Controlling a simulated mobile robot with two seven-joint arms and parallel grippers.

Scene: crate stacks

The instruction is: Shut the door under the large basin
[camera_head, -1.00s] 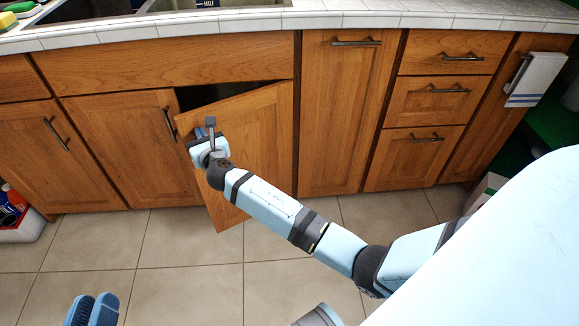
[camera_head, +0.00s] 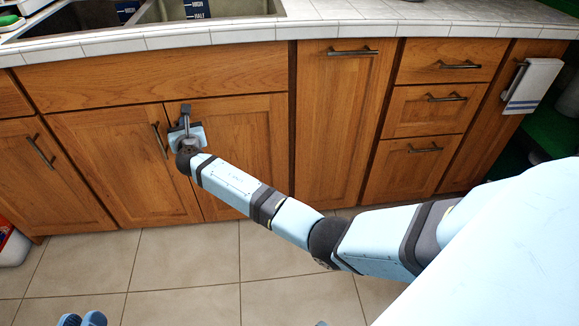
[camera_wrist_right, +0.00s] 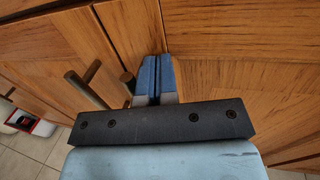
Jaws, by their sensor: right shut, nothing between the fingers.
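The wooden door (camera_head: 245,150) under the basin (camera_head: 210,8) appears level with the cabinet front, with no dark gap at its top. It also shows in the wrist view (camera_wrist_right: 240,90). Its bar handle (camera_head: 186,112) is at its upper left, just left of my fingers in the wrist view (camera_wrist_right: 128,84). My right gripper (camera_head: 186,132) is shut and empty, with its blue fingertips (camera_wrist_right: 155,75) against or very near the door's left edge. Whether they touch it is unclear.
The neighbouring left door (camera_head: 125,170) is shut, with its handle (camera_head: 160,140) close to my right gripper. Drawers (camera_head: 425,105) and a towel (camera_head: 533,84) are at the right. The tiled floor (camera_head: 180,260) in front is clear.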

